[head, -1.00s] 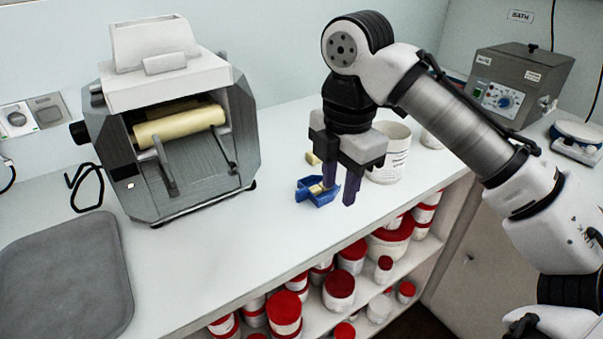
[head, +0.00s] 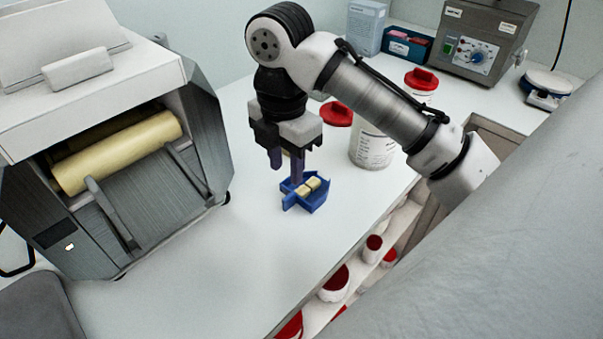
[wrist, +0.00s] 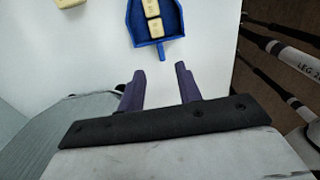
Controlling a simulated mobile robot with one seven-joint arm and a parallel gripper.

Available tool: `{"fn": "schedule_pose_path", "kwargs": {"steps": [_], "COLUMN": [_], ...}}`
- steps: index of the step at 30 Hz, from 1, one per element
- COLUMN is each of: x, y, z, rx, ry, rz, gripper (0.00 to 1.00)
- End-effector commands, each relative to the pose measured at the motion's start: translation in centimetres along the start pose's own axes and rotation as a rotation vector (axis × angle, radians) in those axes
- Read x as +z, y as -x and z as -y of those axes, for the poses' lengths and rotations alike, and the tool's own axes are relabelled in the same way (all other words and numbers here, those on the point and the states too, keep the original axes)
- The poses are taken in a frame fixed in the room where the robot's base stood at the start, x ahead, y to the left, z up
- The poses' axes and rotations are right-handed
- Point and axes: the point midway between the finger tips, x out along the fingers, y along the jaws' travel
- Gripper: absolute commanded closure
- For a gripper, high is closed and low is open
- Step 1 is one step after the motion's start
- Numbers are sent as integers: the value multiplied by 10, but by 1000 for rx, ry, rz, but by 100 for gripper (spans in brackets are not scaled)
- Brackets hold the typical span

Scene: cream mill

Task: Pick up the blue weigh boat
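The blue weigh boat (head: 291,203) sits on the white counter to the right of the roller mill, with small cream-coloured blocks (head: 309,187) lying in it. In the wrist view the weigh boat (wrist: 140,38) is at the top centre, just ahead of the fingertips, with its narrow end pointing towards my gripper. My gripper (head: 286,175) points down beside the boat's far side in the head view. In the wrist view my gripper (wrist: 159,74) has its two purple fingers apart with nothing between them.
The roller mill (head: 205,130) stands close on the left. A white tub (head: 372,150) stands to the boat's right, with a red lid (head: 337,114) behind. The counter's front edge drops to shelves of red-lidded jars (head: 333,284).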

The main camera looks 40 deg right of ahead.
Motion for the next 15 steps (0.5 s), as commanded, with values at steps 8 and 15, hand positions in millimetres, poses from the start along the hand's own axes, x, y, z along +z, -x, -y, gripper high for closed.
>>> {"fn": "schedule_pose_path", "kwargs": {"steps": [8, 15], "x": [1, 5], "y": [-26, -56], "z": [1, 5], "rx": [-1, -3], "ry": [-2, -4], "rz": [2, 2], "gripper": [65, 65]}}
